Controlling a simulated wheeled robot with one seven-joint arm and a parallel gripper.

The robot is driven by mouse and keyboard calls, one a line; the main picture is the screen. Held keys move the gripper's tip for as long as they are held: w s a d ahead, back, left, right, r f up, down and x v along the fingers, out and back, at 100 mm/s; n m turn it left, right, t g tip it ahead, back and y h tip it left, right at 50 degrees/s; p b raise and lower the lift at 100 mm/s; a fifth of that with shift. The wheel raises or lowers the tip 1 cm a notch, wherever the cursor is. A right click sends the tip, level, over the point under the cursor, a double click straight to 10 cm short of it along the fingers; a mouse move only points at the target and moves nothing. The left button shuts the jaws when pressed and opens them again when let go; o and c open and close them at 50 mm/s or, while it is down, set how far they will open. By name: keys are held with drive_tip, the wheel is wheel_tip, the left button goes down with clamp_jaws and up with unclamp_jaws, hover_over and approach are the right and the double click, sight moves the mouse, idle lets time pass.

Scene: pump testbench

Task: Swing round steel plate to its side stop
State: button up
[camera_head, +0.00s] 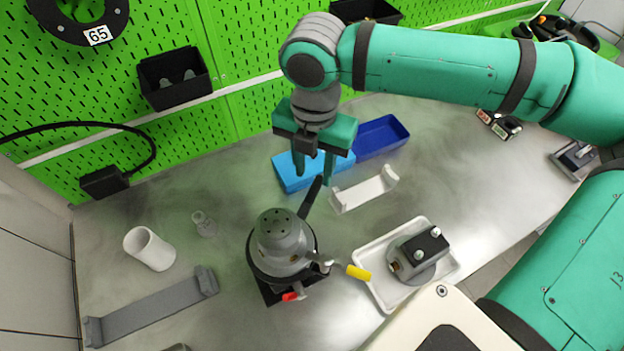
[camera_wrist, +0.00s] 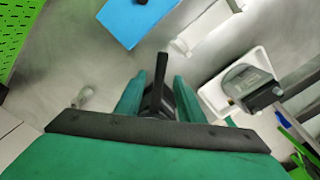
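The pump unit (camera_head: 282,245) stands on the bench, with a grey round top with several small holes. A black bar (camera_head: 311,198) reaches from it up toward my gripper (camera_head: 314,172). The unit also carries a yellow-tipped lever (camera_head: 357,272) and a red-tipped one (camera_head: 290,296). My gripper is open, its two fingers apart and pointing down over the bar's end. In the wrist view the bar (camera_wrist: 161,66) shows between the fingers, with a gap on each side. Most of the unit is hidden there by my gripper. I cannot tell clearly which part is the steel plate.
A light blue box (camera_head: 297,176) and a dark blue bin (camera_head: 386,137) lie behind. A white bracket (camera_head: 362,190) and a white tray (camera_head: 377,290) holding a grey flanged part (camera_head: 412,262) are right. A white cylinder (camera_head: 149,248) and grey bracket (camera_head: 150,310) are left.

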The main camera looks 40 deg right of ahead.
sight(314, 187)
wheel_tip(314, 187, down, 4)
drive_tip(key=shift+s+d, duration=0.1)
drive_tip(key=shift+s, duration=0.05)
drive_tip(key=shift+f, duration=0.6)
drive_tip(key=shift+c, duration=0.7)
clamp_jaws()
